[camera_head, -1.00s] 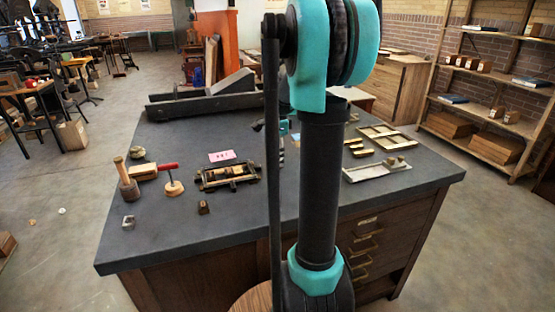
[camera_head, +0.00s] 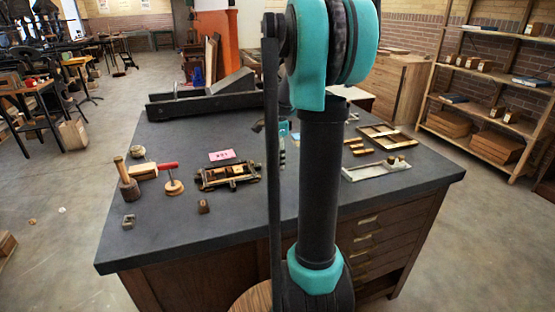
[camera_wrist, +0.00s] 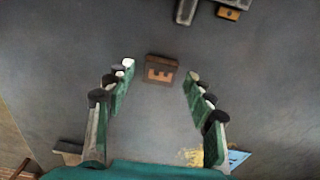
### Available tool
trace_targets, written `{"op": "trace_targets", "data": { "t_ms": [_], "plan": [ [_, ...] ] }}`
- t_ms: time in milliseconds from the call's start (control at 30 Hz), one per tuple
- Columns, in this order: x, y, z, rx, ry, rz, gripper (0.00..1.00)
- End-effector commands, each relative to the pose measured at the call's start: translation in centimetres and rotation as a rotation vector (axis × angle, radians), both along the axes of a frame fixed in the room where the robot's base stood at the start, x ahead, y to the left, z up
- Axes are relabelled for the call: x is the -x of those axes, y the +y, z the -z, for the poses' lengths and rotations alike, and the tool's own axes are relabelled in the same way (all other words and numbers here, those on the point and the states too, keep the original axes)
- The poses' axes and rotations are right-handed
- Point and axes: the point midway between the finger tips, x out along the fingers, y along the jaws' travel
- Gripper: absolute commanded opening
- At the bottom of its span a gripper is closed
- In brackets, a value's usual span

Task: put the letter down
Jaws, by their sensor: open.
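The letter, a small brown block with an orange E on its face (camera_wrist: 160,72), lies on the dark tabletop in the wrist view. My gripper (camera_wrist: 160,82) is open, its green-padded fingers spread wide to the left and right of the block. A clear gap shows on both sides, and neither finger touches it. In the head view my arm covers most of my gripper; only small teal and dark parts (camera_head: 283,130) show beside the arm column. I cannot make out this letter block for certain in the head view.
Pale trays (camera_head: 376,170) lie at the right.

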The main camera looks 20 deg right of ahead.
Motion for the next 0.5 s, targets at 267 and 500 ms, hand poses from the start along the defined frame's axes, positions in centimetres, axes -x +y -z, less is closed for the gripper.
{"op": "trace_targets", "data": {
  "t_ms": [267,500],
  "plan": [
    [0.0,0.0,-4.3,0.000,0.000,0.000,0.54],
    [0.0,0.0,-9.0,0.000,0.000,0.000,0.54]
  ]
}}
